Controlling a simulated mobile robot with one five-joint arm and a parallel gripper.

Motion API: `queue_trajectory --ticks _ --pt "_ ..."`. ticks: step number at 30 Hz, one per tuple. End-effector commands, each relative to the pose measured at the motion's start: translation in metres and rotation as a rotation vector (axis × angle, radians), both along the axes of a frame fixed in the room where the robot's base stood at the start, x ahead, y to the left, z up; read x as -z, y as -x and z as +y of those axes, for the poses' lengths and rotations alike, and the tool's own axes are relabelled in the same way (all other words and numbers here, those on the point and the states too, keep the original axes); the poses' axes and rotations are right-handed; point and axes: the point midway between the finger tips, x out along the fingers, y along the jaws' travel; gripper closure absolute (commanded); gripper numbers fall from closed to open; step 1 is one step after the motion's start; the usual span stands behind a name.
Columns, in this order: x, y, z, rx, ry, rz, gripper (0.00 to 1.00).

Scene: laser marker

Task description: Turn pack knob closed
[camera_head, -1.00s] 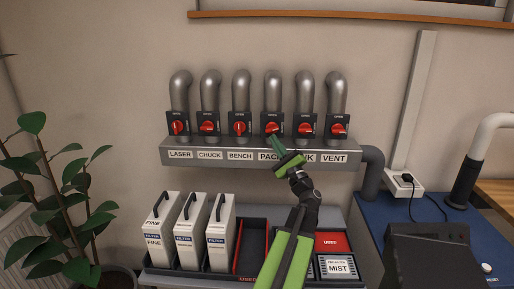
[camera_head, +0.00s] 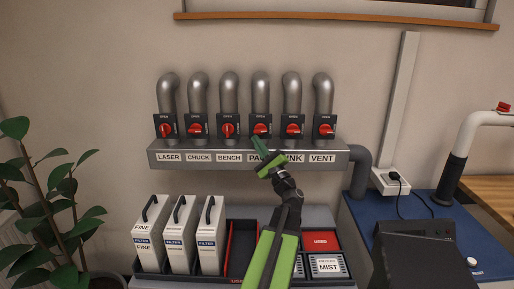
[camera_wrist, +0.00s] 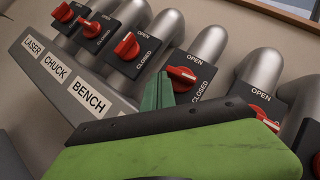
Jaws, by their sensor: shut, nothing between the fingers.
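The pack knob (camera_head: 261,129) is red on a black plate, fourth from the left in the row of valves. Its handle lies about crosswise in the head view. In the wrist view the pack knob (camera_wrist: 182,74) sits between the OPEN and CLOSED marks. My gripper (camera_head: 258,144) is shut and empty, its green fingertips just below and slightly left of the knob. In the wrist view my gripper (camera_wrist: 157,92) is just left of the knob's handle; I cannot tell whether they touch. My gripper partly hides the PACK and INK labels.
Neighbouring bench knob (camera_head: 228,130) and ink knob (camera_head: 292,130) stand close on either side, under grey pipes. The manifold ledge (camera_head: 340,157) runs below. White filters (camera_head: 150,240) and a tray are lower down. A plant (camera_head: 60,210) stands left.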

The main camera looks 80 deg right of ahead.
Motion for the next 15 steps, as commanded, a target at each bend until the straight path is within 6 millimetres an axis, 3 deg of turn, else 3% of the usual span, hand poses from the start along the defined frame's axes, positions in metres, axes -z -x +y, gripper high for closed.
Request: queue_trajectory --ticks 15 --pt "0.0043 -0.0008 0.0003 -0.002 0.000 0.000 1.00"
